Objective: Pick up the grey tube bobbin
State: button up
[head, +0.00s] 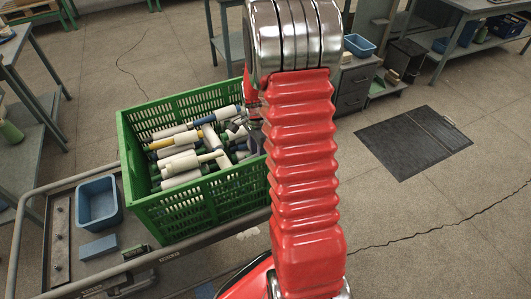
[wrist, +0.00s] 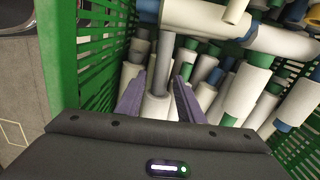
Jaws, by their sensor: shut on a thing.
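The grey tube bobbin (wrist: 163,64) stands between the two purple-grey fingers of my gripper (wrist: 158,96) in the wrist view. Its bare grey tube points up the picture, and white yarn shows lower down between the fingers. My gripper is shut on it, inside the green crate (wrist: 62,60), close to the crate wall. The bobbin's lower end is hidden by my gripper body. In the head view the green crate (head: 185,228) stands on a cart, and my gripper (head: 247,128) is low at its right side, partly hidden by my red arm. I cannot pick out the held bobbin there.
Several other bobbins (head: 180,165), mostly white with green, blue or yellow tubes, lie jumbled in the crate. One white bobbin (wrist: 225,28) lies across the top near the held one. A blue bin (head: 98,203) and blue block (head: 98,248) sit on the cart (head: 30,262).

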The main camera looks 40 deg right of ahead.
notch_tip(320, 180, up, 10)
dwell(0.7)
dwell(0.4)
jog(key=w+a+r+n, duration=0.8)
jog(key=w+a, duration=0.1)
jog(key=a, duration=0.3)
jog(key=w+a+r+n, duration=0.8)
jog(key=w+a, duration=0.1)
jog(key=a, duration=0.3)
jog(key=shift+a, duration=0.25)
jog(key=shift+s+r, duration=0.1)
